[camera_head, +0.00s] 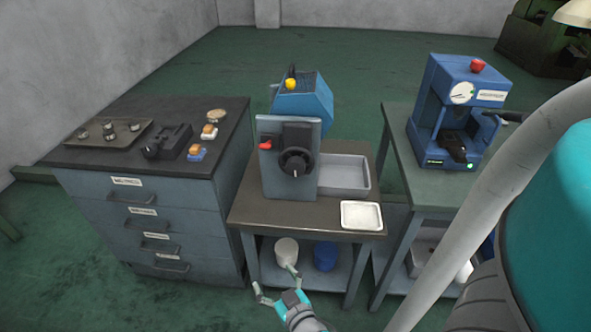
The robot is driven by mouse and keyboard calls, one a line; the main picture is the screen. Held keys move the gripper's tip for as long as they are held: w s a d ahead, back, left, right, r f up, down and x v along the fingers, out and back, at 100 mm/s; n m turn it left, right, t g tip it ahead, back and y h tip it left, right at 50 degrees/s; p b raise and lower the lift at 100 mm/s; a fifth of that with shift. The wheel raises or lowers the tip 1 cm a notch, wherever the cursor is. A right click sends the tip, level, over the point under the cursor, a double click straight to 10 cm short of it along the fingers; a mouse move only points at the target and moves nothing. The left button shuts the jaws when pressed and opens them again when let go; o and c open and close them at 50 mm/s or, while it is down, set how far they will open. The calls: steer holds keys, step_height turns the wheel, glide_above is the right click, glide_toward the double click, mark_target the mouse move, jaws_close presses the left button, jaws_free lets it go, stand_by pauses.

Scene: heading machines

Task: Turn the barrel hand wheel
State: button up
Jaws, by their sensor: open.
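A blue tumbling machine (272,185) stands on the middle table. A black round hand wheel (295,162) is on its front panel, with a dark housing just above it. The blue many-sided barrel (305,103) shows behind and above the panel, and most of its far side is hidden. My gripper (276,281) is in the lower middle of the view, in front of the table and below its top. It is open and empty, well apart from the hand wheel.
The table holds a grey tray (344,189) and a small white tray (361,226). A red switch (266,144) is left of the wheel. A drawer cabinet (160,215) stands left; a blue press (465,110) stands on the right table. My arm covers the lower right.

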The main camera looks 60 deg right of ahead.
steer(key=w+d+r+m+g+h, duration=0.2)
steer(key=w+d+r+m+h, duration=0.25)
steer(key=d, duration=0.55)
steer(key=m+g+h, duration=0.4)
glide_toward(295, 171)
steer(key=d, duration=0.1)
steer(key=shift+t, duration=0.3)
steer(key=x, duration=1)
steer(key=shift+d, duration=0.2)
steer(key=c, duration=1.1)
